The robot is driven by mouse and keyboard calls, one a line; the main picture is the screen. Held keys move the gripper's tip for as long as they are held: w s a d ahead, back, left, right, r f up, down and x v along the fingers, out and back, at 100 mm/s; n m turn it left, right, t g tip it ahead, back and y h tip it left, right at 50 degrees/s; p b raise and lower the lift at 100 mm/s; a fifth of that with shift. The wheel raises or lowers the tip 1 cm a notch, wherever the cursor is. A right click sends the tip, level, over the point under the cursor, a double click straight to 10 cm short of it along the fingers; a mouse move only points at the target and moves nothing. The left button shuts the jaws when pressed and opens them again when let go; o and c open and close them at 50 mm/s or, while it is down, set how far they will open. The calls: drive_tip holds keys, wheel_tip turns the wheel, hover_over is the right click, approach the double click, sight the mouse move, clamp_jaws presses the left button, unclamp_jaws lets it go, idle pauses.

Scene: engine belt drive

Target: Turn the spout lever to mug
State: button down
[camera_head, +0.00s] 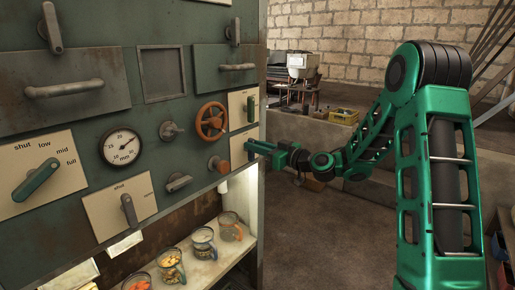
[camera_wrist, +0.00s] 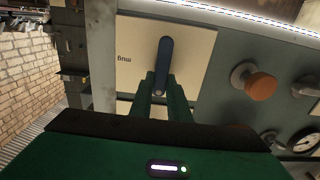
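The spout lever (camera_wrist: 166,58) is a dark blue bar on a cream plate (camera_wrist: 194,62) marked "mug", with the word upside down in the wrist view. My gripper (camera_wrist: 162,80) is at the plate, with one green finger on each side of the lever's lower part. In the head view my gripper (camera_head: 256,147) reaches the panel from the right. I cannot tell whether the fingers touch the lever.
An orange knob (camera_wrist: 261,86) sits close beside the plate. Several mugs (camera_head: 203,243) stand on the shelf below. The floor to the right is open.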

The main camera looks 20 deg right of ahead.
drive_tip(key=shift+w+d, duration=0.1)
drive_tip(key=shift+d, duration=0.2)
drive_tip(key=shift+m, duration=0.4)
drive_tip(key=shift+w+d+f+m, duration=0.2)
drive_tip(key=shift+d+f+m, duration=0.15)
drive_tip(key=shift+m, duration=2.5)
drive_tip(key=shift+w+d+f+m, duration=0.25)
drive_tip(key=shift+f+m, duration=0.2)
drive_tip(key=shift+m, duration=2.45)
drive_tip(key=shift+w+d+f+m, duration=0.2)
drive_tip(key=shift+d+f+m, duration=0.15)
drive_tip(key=shift+m, duration=2.5)
drive_tip(key=shift+f, duration=0.1)
